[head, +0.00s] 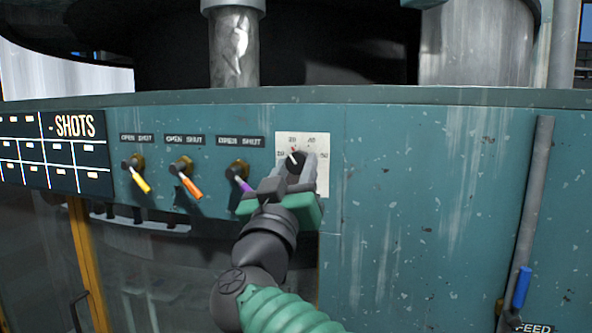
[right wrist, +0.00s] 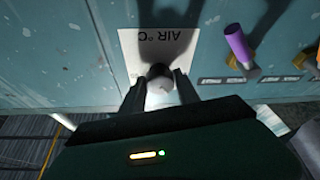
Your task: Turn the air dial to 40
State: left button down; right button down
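The air dial (head: 294,158) is a dark round knob on a pale plate (head: 323,180) set in the teal panel. Its white pointer mark points up and to the left, short of the upper-right number, which looks like 40; the numbers are small and blurred. My right gripper (head: 294,163) reaches the dial from below, one finger on each side of the knob. In the right wrist view, the knob (right wrist: 160,78) sits between the fingertips with a narrow gap visible; contact is unclear. The plate reads "AIR °C", upside down there. My left gripper is out of view.
Left of the dial are three levers under open/shut labels: yellow (head: 140,180), orange (head: 188,184) and purple (head: 240,180), the purple one close to my right gripper. A blue-handled lever (head: 521,288) is at far right. The panel right of the dial is bare.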

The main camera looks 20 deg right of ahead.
jog(key=c, duration=1.2)
grip_release()
jog(key=o, duration=0.3)
jog(key=shift+a, duration=0.1)
jog(key=b+v, duration=0.7)
jog(key=v, duration=1)
jog(key=shift+a, duration=0.15)
jog(key=shift+w, duration=0.2)
